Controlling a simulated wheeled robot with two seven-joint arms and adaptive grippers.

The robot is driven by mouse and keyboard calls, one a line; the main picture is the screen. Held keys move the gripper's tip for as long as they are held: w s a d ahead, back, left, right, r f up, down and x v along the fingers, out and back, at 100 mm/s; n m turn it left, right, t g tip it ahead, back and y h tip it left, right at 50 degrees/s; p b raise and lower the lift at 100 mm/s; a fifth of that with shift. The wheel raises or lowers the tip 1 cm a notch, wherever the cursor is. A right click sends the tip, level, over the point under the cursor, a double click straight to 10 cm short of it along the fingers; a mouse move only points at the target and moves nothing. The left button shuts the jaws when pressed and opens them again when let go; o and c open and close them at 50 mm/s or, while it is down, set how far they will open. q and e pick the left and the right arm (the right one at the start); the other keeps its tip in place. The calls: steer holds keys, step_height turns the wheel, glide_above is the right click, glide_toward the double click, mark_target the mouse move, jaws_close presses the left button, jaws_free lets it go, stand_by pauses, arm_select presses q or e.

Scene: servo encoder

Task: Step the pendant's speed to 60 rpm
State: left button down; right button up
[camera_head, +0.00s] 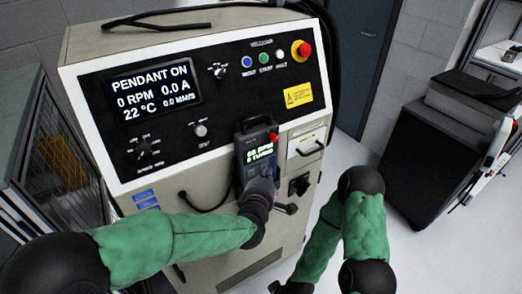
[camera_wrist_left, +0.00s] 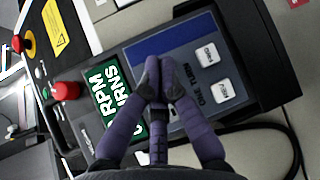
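The dark pendant (camera_head: 257,146) hangs on the front of the machine, a red knob at its top. Its small green screen (camera_head: 260,152) shows an RPM line above a TURNS line; the RPM number looks like 60-something, with the last digit unclear. The pendant fills the left wrist view, its screen (camera_wrist_left: 114,102) partly covered by a finger. Two white buttons (camera_wrist_left: 207,54) (camera_wrist_left: 222,91) show right of my fingers, near "ONE TURN" lettering. My left gripper (camera_wrist_left: 153,82) is shut, tips together over the pendant face below the screen; contact is unclear. My right gripper is not clearly visible; its arm (camera_head: 322,240) runs off the bottom edge.
The machine's display (camera_head: 153,90) reads PENDANT ON, 0 RPM, 0.0 A, 22 °C, 0.0 MM/S. A red emergency stop (camera_head: 301,50) is at upper right of the panel. A wire cage (camera_head: 55,160) stands left. A dark cabinet (camera_head: 430,150) stands right, with open floor between.

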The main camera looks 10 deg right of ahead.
arm_select(q)
steer(key=shift+s+d, duration=0.1)
steer(key=shift+s, duration=0.25)
steer(key=s, duration=0.2)
steer(key=s+d, duration=0.2)
steer(key=s, duration=0.1)
steer(key=shift+s, duration=0.3)
stand_by(0.8)
steer(key=a+f+m+g+y, duration=0.1)
steer(key=a+f+m+g, duration=0.1)
steer(key=a+f, duration=0.45)
steer(key=a+f+m+g+y, duration=0.1)
steer(key=a+f+m+g, duration=0.15)
steer(key=f, duration=0.65)
steer(key=a+f+m+g+y, duration=0.1)
steer(key=a+f+m, duration=0.1)
steer(key=a+f, duration=0.45)
steer(key=s+a+f+m+g, duration=0.3)
steer(key=s+a+f+g, duration=0.1)
steer(key=s+f, duration=0.5)
steer(key=s+a+f+m+g, duration=0.3)
steer(key=s+a+f, duration=0.3)
steer(key=s+f, duration=0.3)
steer(key=shift+s+f+g+h, duration=0.35)
steer(key=shift+f+g+h, duration=0.1)
steer(key=shift+f, duration=0.15)
